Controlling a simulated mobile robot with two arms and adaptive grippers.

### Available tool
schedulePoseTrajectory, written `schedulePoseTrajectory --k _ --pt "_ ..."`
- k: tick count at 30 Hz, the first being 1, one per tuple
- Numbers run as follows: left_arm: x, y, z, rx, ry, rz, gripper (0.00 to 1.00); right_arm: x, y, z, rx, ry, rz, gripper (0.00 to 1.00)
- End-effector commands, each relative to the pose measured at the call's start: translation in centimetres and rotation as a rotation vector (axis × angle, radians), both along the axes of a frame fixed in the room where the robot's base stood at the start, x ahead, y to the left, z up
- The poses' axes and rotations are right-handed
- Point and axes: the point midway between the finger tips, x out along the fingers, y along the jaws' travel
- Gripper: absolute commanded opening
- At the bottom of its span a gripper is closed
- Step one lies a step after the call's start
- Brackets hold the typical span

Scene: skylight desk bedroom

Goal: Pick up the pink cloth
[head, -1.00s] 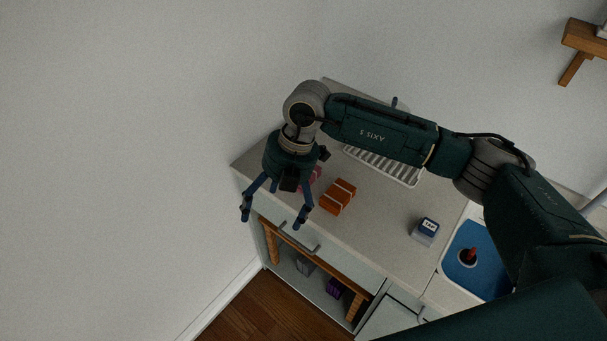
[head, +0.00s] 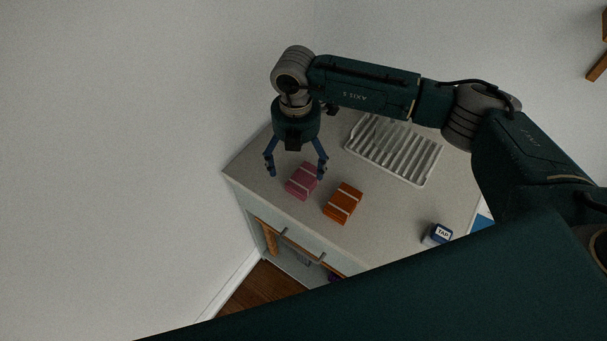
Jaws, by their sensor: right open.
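The pink cloth (head: 301,182) is a folded bundle with pale bands, lying on the light counter top (head: 270,203) near its front left. My right gripper (head: 296,174) is open, with its blue fingers spread and pointing down. In the picture its fingertips lie at either side of the cloth's upper part; I cannot tell how high they are above it. Nothing is between the fingers that I can see as gripped. My left gripper is not in view.
An orange folded cloth (head: 343,203) with pale bands lies just right of the pink one. A white slatted rack (head: 394,152) stands behind. A small block marked TAP (head: 437,234) is at the right. The counter's front edge and drawer are below; a wall rises at the left.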

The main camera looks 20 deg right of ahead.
Motion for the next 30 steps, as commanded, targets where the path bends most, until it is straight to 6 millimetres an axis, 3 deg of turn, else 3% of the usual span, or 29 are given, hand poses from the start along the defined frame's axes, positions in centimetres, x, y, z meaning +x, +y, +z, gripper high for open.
schedulePoseTrajectory --k 3,6,12,16,25,30 --pt "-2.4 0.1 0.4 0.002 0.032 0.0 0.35 0.0 0.0 -1.0 0.0 0.0 0.001 0.91" --pt "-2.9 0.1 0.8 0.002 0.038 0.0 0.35 -0.1 -0.1 -1.6 -0.001 0.001 0.002 0.91" --pt "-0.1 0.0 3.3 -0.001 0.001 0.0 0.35 -0.5 -0.7 -4.1 -0.002 0.004 0.001 0.91" --pt "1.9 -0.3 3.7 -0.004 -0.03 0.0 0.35 -0.4 -0.7 -5.9 0.0 0.001 0.0 0.91" --pt "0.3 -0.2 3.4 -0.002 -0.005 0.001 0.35 -0.3 -0.7 -6.6 0.001 -0.001 0.002 0.91" --pt "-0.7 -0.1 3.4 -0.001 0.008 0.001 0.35 -0.3 -0.7 -6.6 0.001 -0.001 0.002 0.57"
